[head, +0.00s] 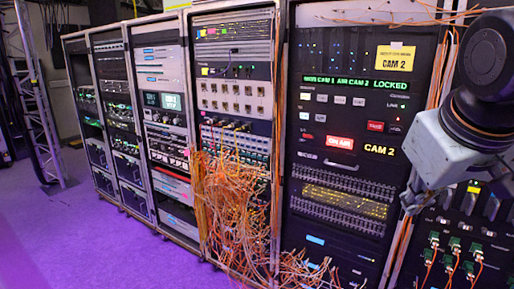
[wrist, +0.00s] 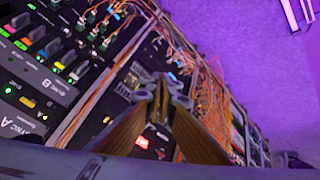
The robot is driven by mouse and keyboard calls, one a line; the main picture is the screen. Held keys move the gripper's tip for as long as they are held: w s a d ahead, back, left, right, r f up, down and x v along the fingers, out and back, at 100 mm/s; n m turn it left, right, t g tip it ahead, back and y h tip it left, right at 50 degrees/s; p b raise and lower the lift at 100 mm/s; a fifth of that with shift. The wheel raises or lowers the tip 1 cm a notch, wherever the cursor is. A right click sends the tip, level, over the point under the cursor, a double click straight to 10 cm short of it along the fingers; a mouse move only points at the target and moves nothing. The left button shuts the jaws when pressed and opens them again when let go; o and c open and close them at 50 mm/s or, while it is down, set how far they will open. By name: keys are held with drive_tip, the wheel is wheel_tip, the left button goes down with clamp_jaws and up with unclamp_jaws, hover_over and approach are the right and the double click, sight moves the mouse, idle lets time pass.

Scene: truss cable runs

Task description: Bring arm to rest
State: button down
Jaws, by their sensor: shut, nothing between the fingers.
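My arm (head: 462,130) reaches in at the right edge of the head view, with a dark round joint and a grey link in front of the right-hand racks. In the wrist view my gripper (wrist: 166,88) is shut and empty, its fingertips together. Behind the fingers the rack fronts run diagonally, and the gap between fingertips and racks is hard to judge. In the head view the fingertips cannot be made out clearly.
A row of equipment racks (head: 160,120) stands along the wall. Orange cables (head: 235,205) hang in a tangle from one rack, and more run beside the CAM 2 panel (head: 395,58). A metal truss (head: 38,95) stands at left. The purple floor (head: 90,245) is open.

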drive_tip(key=s+a+f+g+y, duration=0.1)
drive_tip(key=s+a, duration=0.3)
drive_tip(key=s, duration=0.5)
drive_tip(key=s+a+f+m+g+y, duration=0.1)
drive_tip(key=s+a+f, duration=0.3)
drive_tip(key=s, duration=0.6)
drive_tip(key=shift+a+m+b, duration=0.3)
drive_tip(key=shift+a+b, duration=0.15)
drive_tip(key=shift+a, duration=0.25)
